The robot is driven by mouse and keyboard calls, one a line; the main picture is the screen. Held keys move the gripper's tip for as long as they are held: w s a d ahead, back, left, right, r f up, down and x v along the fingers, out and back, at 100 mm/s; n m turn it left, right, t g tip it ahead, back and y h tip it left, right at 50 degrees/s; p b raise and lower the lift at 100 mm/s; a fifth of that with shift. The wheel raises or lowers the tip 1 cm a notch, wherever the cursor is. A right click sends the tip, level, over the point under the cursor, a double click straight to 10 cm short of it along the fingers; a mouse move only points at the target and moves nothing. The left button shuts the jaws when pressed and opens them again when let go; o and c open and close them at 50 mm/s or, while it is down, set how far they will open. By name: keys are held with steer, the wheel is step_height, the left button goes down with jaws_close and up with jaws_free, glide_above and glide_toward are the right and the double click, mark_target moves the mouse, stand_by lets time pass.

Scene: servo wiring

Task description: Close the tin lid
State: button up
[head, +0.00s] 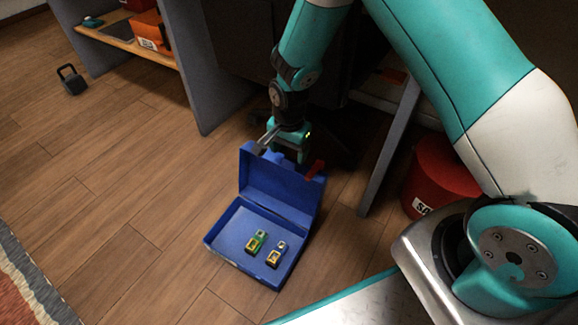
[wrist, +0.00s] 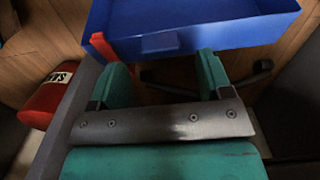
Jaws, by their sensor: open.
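A blue tin (head: 222,244) sits on the wooden floor with its lid (head: 274,188) standing up, open, at its back edge. Two small items, one green and yellow (head: 256,242) and one yellow and dark (head: 276,254), lie inside the tin. My gripper (head: 283,148) is open and empty, just above and behind the lid's upper edge. In the wrist view my gripper (wrist: 165,72) points towards a blue wall of the tin lid (wrist: 215,36), with a red strip (wrist: 103,47) at its left. Whether the fingers touch the lid is unclear.
A red round container (head: 440,175) stands on the right and also shows in the wrist view (wrist: 45,97). Grey furniture panels (head: 213,75) rise behind the tin. A dark kettlebell (head: 72,79) stands far left. The floor left of the tin is clear.

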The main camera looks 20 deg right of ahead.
mark_target(288, 161)
steer(key=shift+f+b, duration=0.7)
steer(key=shift+f, duration=1.3)
steer(key=c, duration=1.2)
steer(key=shift+a, duration=0.1)
steer(key=shift+c, duration=0.4)
